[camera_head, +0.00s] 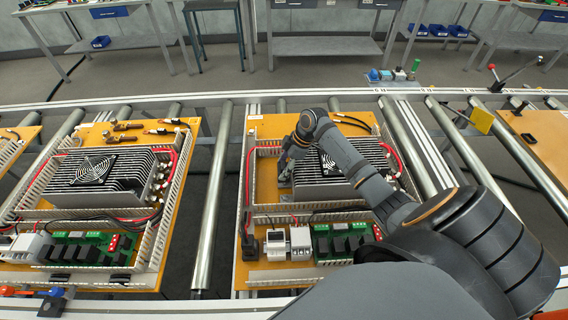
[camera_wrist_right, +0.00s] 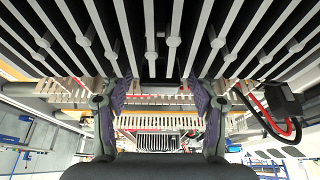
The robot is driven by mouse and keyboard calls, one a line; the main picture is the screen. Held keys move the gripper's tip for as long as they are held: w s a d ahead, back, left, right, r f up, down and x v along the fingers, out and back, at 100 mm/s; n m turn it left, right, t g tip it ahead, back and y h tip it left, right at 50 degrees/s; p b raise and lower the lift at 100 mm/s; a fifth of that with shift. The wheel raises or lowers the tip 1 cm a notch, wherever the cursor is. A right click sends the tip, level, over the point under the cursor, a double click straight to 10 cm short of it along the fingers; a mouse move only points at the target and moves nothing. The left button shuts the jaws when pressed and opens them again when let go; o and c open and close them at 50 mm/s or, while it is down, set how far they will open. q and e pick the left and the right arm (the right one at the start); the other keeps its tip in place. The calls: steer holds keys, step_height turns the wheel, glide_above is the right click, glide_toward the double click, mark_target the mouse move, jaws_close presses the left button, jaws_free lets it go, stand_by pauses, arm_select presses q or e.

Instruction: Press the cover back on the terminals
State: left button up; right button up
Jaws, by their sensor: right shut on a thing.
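My right gripper (camera_head: 285,168) is low over the left side of the black finned heat sink on the right-hand panel (camera_head: 270,130). In the right wrist view its two fingers (camera_wrist_right: 163,105) stand apart, with the heat sink fins above them. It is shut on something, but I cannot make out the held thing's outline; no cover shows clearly. White terminal-like blocks (camera_head: 300,243) sit at the front of the same panel, beside a green board (camera_head: 345,240). I cannot tell which terminals are the task's. My left gripper is not in view.
Slotted duct walls (camera_head: 247,185) and red and black wires edge the panel. A similar panel (camera_head: 155,240) with a heat sink and fan (camera_head: 93,170) lies to the left. Both rest on the conveyor's metal rollers (camera_head: 212,200). Small parts stand on the far rail (camera_head: 395,76).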

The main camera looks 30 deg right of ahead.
steer(key=shift+p, duration=0.3)
steer(key=shift+p, duration=0.5)
stand_by(0.9)
steer(key=shift+f+b, duration=0.9)
steer(key=shift+f, duration=0.5)
steer(key=o, duration=1.2)
steer(key=shift+a, duration=0.1)
